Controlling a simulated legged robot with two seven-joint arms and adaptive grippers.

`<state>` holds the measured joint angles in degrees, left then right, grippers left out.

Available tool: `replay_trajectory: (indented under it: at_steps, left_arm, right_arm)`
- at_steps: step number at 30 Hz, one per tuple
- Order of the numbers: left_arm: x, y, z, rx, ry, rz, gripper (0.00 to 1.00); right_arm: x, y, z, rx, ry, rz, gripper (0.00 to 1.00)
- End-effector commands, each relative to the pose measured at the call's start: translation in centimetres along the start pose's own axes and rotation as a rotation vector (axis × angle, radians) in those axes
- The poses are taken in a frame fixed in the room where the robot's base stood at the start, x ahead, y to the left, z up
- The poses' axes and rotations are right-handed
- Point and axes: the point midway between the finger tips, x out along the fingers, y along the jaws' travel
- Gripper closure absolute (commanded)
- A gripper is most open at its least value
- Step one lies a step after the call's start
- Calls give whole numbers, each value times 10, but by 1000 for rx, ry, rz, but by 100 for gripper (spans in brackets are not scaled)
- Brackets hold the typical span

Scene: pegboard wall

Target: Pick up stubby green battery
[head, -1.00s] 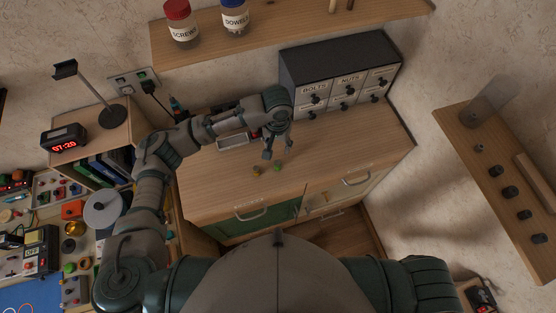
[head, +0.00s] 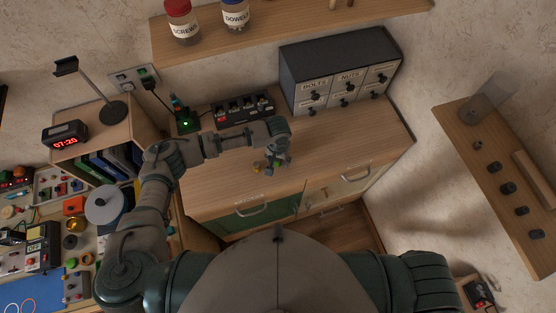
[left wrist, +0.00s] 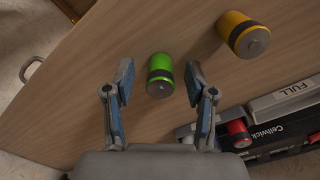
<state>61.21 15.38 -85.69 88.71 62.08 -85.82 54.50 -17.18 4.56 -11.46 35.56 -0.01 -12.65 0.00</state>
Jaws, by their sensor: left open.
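The stubby green battery (left wrist: 160,75) stands on the wooden counter in the left wrist view, green with a dark band at its near end. My left gripper (left wrist: 160,86) is open, with one finger on each side of the battery and a gap showing on both sides. In the head view my left gripper (head: 275,163) is low over the counter, and the green battery (head: 279,168) is partly hidden by it. An orange-yellow battery (left wrist: 243,35) stands to the right of the green one; it shows in the head view too (head: 256,169). My right gripper is not in view.
A black charger unit (head: 243,108) stands behind the arm; its edge shows near the right finger in the left wrist view (left wrist: 280,125). A drawer cabinet (head: 340,72) stands at the back right. The counter (head: 350,140) is clear to the right of the gripper.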

Motion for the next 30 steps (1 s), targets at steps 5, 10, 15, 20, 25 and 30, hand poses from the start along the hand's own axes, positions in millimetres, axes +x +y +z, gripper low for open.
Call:
replay_trajectory:
  at_steps: [5,10,15,20,25,30]
  left_arm:
    - [0,0,0,0,0,0,54]
    - [-1,0,0,0,0,0,97]
    - [-1,0,0,0,0,0,100]
    - [-1,0,0,0,0,0,100]
    - [-9,0,0,1,2,1,100]
    - [-30,0,-1,1,3,1,100]
  right_arm:
    - [0,0,0,0,0,0,60]
    - [0,0,0,0,0,0,60]
    - [0,0,0,0,0,0,60]
    - [0,0,0,0,0,0,60]
    - [1,0,0,0,0,0,60]
    - [2,0,1,0,0,0,60]
